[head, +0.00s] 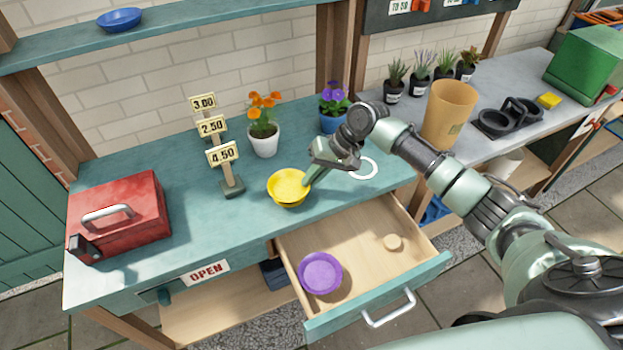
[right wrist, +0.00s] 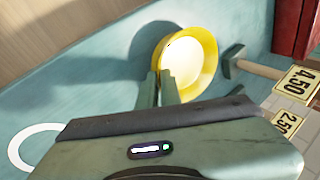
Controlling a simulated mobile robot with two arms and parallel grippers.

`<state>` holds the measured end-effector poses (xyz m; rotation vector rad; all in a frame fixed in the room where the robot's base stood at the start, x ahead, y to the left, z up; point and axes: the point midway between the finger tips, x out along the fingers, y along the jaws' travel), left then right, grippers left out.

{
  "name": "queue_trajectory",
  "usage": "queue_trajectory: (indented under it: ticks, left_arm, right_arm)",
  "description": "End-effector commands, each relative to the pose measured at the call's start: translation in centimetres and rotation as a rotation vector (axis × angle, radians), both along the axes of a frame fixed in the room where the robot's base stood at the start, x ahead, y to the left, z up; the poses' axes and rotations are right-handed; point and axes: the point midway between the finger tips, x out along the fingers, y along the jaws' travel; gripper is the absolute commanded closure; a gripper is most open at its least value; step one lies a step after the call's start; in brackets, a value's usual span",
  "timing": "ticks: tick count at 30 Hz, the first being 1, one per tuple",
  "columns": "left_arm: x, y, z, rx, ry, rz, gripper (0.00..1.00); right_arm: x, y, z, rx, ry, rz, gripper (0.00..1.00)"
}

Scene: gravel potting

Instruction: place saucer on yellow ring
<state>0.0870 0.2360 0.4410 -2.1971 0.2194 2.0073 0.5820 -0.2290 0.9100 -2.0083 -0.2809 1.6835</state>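A round yellow saucer (head: 289,187) with a pale inside is above or on the teal counter, left of my right gripper. It also shows in the right wrist view (right wrist: 186,62). My right gripper (head: 308,180) has its two fingers (right wrist: 160,84) on either side of the saucer's near rim and looks shut on it. Whether the saucer touches the counter is unclear. A white ring (head: 363,168) lies flat on the counter to the right; it also shows in the right wrist view (right wrist: 32,146). I see no separate yellow ring. My left gripper is out of view.
An open drawer (head: 420,275) below holds a purple saucer (head: 320,273) and a small wooden disc. A blue saucer (head: 119,19) is on the shelf. A price stand (head: 232,187), two potted flowers (head: 263,140) and a red toolbox (head: 122,215) stand on the counter.

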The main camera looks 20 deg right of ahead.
Motion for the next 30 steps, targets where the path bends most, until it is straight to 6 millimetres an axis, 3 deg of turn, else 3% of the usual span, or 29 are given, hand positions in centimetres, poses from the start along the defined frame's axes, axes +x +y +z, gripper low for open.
queue_trajectory:
  ticks: [30]
  left_arm:
    - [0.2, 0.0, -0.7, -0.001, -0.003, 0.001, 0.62]
  right_arm:
    - [0.0, 0.0, -1.3, 0.001, -0.001, -0.001, 1.00]
